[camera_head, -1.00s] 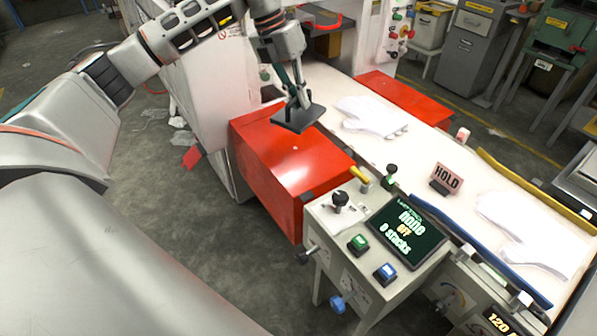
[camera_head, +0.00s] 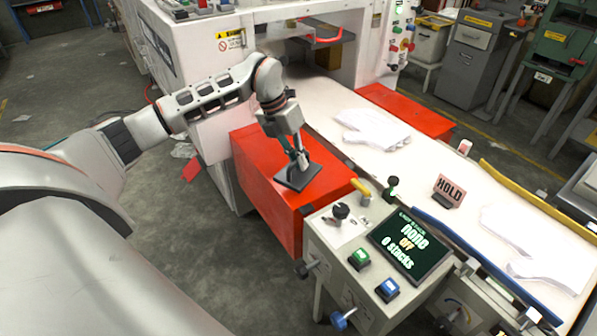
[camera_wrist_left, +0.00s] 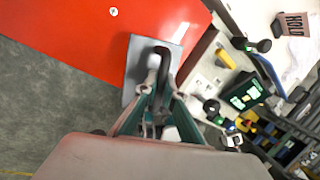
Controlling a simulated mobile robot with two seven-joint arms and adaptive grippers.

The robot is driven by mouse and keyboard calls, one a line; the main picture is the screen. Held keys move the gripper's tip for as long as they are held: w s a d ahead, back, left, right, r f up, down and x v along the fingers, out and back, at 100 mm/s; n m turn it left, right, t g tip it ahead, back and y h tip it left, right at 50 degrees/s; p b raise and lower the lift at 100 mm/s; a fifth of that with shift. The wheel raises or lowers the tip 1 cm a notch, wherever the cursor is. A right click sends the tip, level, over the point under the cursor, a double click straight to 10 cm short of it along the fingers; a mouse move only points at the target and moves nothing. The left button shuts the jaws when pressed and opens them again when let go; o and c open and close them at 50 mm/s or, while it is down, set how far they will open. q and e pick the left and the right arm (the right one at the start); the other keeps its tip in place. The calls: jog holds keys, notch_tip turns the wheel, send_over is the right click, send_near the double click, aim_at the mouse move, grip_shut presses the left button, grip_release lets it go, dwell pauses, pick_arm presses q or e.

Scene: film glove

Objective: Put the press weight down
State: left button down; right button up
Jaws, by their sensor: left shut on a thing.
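The press weight (camera_head: 290,183) is a flat dark grey square plate with a black loop handle. It is over the top of the red box (camera_head: 259,153), near the edge facing the control console; I cannot tell whether it touches the surface. My left gripper (camera_head: 300,162) is above the plate, shut on its handle. In the left wrist view, the weight's plate (camera_wrist_left: 133,72) lies against the red top, and the fingers (camera_wrist_left: 158,98) close around the handle. My right gripper is not in view.
The control console (camera_head: 325,228) with knobs, buttons and a screen stands right beside the red box. A white belt (camera_head: 440,170) carries white gloves (camera_head: 372,129) and a HOLD sign (camera_head: 448,190). The white machine (camera_head: 205,140) stands behind. The red top's left part is free.

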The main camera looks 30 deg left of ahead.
aim_at(298, 171)
pick_arm(q)
jog(key=shift+f, duration=1.95)
jog(key=shift+f, duration=0.1)
jog(key=c, duration=2.2)
grip_release()
jog(key=shift+o, duration=0.2)
jog(key=v, duration=1.2)
